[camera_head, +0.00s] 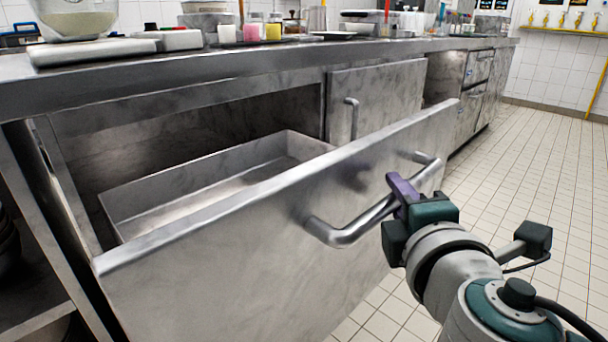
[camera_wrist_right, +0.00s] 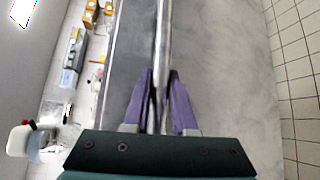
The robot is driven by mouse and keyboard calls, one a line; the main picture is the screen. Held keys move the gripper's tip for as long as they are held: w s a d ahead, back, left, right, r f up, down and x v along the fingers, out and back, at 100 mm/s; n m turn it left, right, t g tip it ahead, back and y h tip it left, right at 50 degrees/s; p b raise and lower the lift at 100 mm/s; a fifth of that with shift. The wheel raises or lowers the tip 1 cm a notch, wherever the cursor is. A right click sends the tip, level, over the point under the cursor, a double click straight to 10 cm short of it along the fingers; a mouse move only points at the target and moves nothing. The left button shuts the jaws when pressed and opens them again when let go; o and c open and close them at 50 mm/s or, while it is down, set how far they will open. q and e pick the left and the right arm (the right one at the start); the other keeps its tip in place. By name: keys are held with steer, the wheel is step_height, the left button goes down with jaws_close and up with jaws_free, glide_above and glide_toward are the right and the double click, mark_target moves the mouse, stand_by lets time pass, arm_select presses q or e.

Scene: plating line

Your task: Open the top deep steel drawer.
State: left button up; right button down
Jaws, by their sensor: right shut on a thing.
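The top deep steel drawer (camera_head: 230,265) is pulled well out of the steel counter, and its open box shows behind the tall front panel. The visible part of the box floor is bare; the front hides the rest. Its curved bar handle (camera_head: 342,236) is on the outside of the front. My right gripper (camera_head: 398,193) is shut on the handle, with its purple fingers around the bar. In the right wrist view, the handle (camera_wrist_right: 163,38) runs between the two purple fingers (camera_wrist_right: 158,75). My left gripper is in neither view.
A steel worktop (camera_head: 200,78) above holds a scale with a bowl, small colored jars and other kitchenware. A closed steel door (camera_head: 375,105) stands beside the drawer bay. Open shelves (camera_head: 30,300) are at the lower left. The tiled floor (camera_head: 530,170) at right is clear.

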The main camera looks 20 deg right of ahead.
steer(key=c, duration=0.7)
jaws_free()
steer(key=shift+c, duration=0.2)
steer(key=v, duration=1)
steer(key=shift+p, duration=0.45)
steer(key=shift+f, duration=0.1)
